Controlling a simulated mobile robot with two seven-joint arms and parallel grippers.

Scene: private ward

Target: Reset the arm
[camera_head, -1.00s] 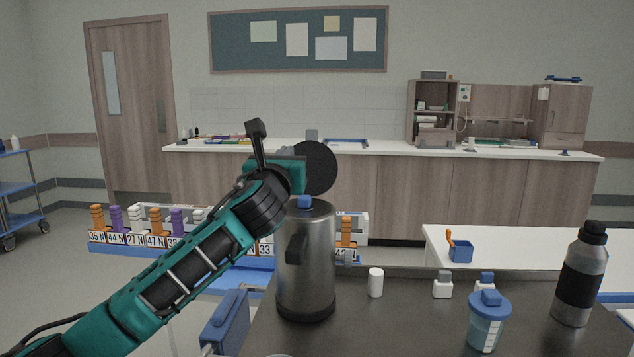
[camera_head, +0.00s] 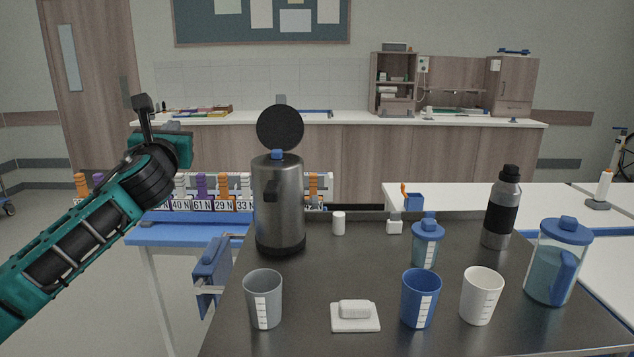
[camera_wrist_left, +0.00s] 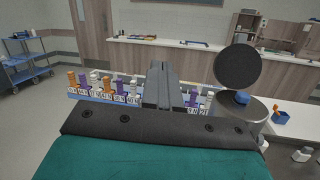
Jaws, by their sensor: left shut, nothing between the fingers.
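My left arm comes in from the left in the head view, green and black, raised above the blue-topped table. Its gripper (camera_head: 165,129) is up in the air, left of the steel jug and apart from it. In the left wrist view the two grey fingers (camera_wrist_left: 160,84) are together with nothing between them. The steel jug (camera_head: 280,205) stands upright on the dark table with its round black lid open; it also shows at the right in the left wrist view (camera_wrist_left: 236,114). My right gripper is not in view.
The dark table (camera_head: 380,262) holds a grey cup (camera_head: 263,298), a blue cup (camera_head: 420,297), a white cup (camera_head: 481,294), a lidded pitcher (camera_head: 557,262) and a black-banded bottle (camera_head: 502,207). Numbered coloured holders line the blue table (camera_head: 190,233). Air around my left gripper is clear.

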